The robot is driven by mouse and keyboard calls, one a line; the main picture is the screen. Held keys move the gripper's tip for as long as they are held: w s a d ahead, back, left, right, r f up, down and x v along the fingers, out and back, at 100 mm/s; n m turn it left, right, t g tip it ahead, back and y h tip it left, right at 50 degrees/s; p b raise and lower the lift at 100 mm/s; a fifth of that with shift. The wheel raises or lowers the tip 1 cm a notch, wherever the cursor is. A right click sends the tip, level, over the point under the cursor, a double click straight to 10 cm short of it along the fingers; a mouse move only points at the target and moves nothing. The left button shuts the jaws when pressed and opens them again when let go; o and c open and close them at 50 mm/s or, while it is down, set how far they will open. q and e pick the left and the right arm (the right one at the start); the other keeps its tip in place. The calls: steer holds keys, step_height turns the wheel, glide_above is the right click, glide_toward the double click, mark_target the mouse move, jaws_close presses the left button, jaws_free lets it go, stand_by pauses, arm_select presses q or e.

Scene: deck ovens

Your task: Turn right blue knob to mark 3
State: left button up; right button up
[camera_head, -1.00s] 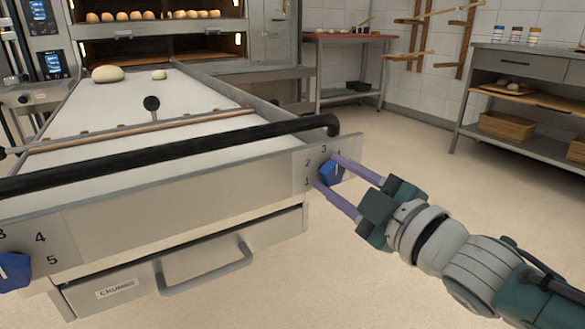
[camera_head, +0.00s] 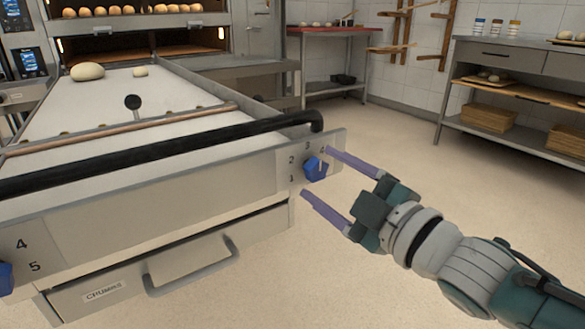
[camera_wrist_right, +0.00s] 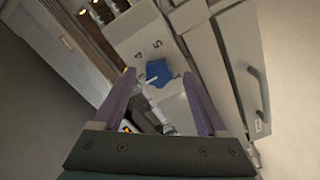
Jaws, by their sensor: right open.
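The right blue knob (camera_head: 315,169) sits on the right end of the loader's front panel, with the numbers 1 to 4 around its left and top. Its small white line points up, towards the 3–4 side; the exact mark is too small to tell. My right gripper (camera_head: 317,172) is open and empty, its purple fingertips apart above and below the knob, not clamped on it. In the right wrist view the knob (camera_wrist_right: 158,73) shows between and beyond the two open fingers (camera_wrist_right: 163,75). My left gripper is not in view.
A black handle bar (camera_head: 170,150) runs above the panel. Another blue knob (camera_head: 5,278) is cut off at the left edge. A crumbs drawer (camera_head: 150,275) is below. A steel shelf table (camera_head: 500,100) stands at the back right; the floor between is clear.

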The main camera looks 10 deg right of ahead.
steer(key=p+v, duration=0.2)
steer(key=v, duration=0.6)
steer(key=shift+s, duration=0.2)
steer(key=shift+d+r+p, duration=0.1)
steer(key=shift+r+p, duration=0.05)
steer(key=shift+p, duration=0.15)
steer(key=s+d+r+m+g+h+p, duration=0.1)
steer(key=s+r+m+g+h+p, duration=0.2)
steer(key=r+p, duration=0.55)
steer(key=s+d+r+m+g+h+p, duration=0.1)
steer(key=r+m+g+h+p, duration=0.15)
steer(key=r+m+p, duration=0.55)
steer(key=s+a+r+m+g+p, duration=0.2)
steer(key=s+r+g+p, duration=0.6)
steer(key=s+r+p, duration=1.25)
step_height(320, 180, up, 34)
steer(key=w+p, duration=0.1)
steer(key=p, duration=3.6)
steer(key=shift+w+r, duration=0.2)
steer(key=shift+w, duration=0.05)
